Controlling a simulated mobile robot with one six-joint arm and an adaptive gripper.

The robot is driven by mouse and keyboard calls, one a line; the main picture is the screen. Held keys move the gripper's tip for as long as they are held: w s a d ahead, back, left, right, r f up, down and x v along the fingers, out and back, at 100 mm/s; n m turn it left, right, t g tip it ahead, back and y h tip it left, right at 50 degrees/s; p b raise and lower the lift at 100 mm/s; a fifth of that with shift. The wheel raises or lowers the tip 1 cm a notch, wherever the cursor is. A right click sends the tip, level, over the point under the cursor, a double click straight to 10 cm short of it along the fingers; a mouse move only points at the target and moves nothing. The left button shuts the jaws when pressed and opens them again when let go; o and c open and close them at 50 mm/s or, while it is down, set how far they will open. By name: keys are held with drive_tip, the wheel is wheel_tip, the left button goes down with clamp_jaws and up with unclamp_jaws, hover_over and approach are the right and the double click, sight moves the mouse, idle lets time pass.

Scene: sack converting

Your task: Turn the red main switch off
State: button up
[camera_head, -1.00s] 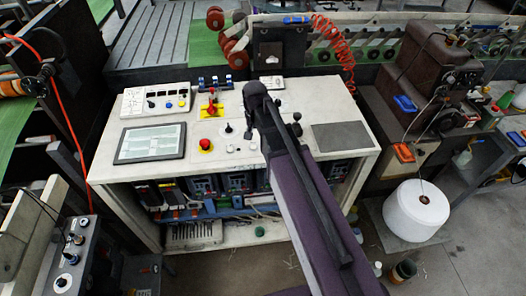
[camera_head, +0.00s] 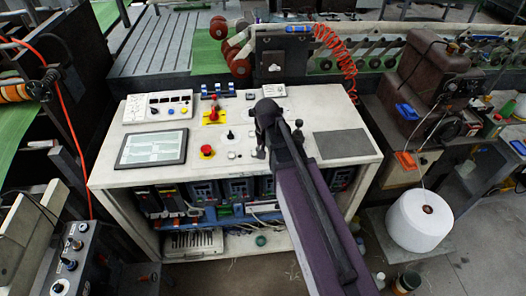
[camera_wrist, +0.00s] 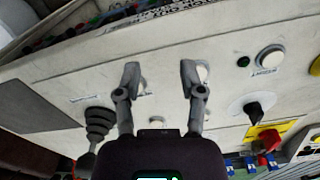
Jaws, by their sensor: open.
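The red main switch (camera_head: 213,113) is a red rotary handle on a yellow plate, on the white control desk. It also shows in the wrist view (camera_wrist: 269,141) at the lower right, with its yellow plate around it. My gripper (camera_wrist: 160,76) is open and empty over the desk top, with its two grey fingers apart. The gripper is apart from the switch.
A red mushroom button (camera_head: 207,151) on a yellow base sits in front of the switch. A black selector knob (camera_wrist: 253,112) lies between gripper and switch. A black joystick (camera_wrist: 100,123) is beside the gripper. A tablet-like screen (camera_head: 153,148) lies left, a grey pad (camera_head: 342,144) right.

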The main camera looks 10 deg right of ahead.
drive_tip(key=s+d+n, duration=0.3)
drive_tip(key=s+d, duration=0.2)
drive_tip(key=s, duration=0.4)
drive_tip(key=shift+d, duration=0.15)
drive_tip(key=shift+w+d, duration=0.1)
drive_tip(key=shift+w, duration=0.05)
